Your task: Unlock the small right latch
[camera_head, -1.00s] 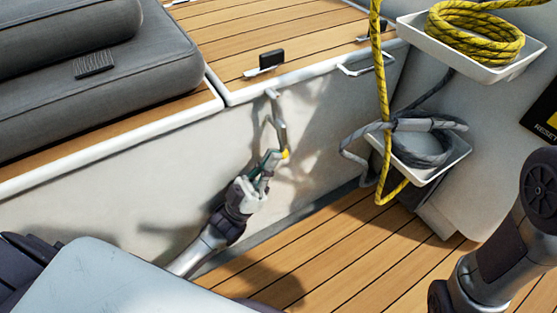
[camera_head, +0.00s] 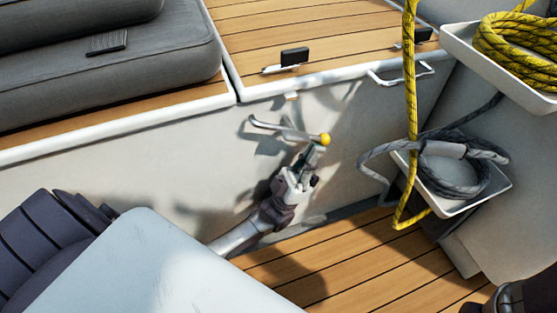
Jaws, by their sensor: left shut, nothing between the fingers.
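A small metal latch lever with a yellow knob (camera_head: 325,139) is on the white cockpit side wall, below the edge of the right wooden lid. Its arm (camera_head: 285,130) lies nearly level, sloping slightly down to the knob on the right. A small light catch (camera_head: 291,96) sits above it under the lid's rim. My left gripper (camera_head: 312,154) is shut and empty, with its fingertips just below the knob; whether they touch it I cannot tell. My right gripper is out of view; only part of my right arm shows at the bottom right corner.
Black-topped fittings (camera_head: 294,57) sit on the wooden lid (camera_head: 265,30). A yellow rope (camera_head: 409,100) hangs at right beside trays (camera_head: 490,205) holding coiled ropes. A grey cushion (camera_head: 120,80) is at left. The wooden floor (camera_head: 350,265) is clear.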

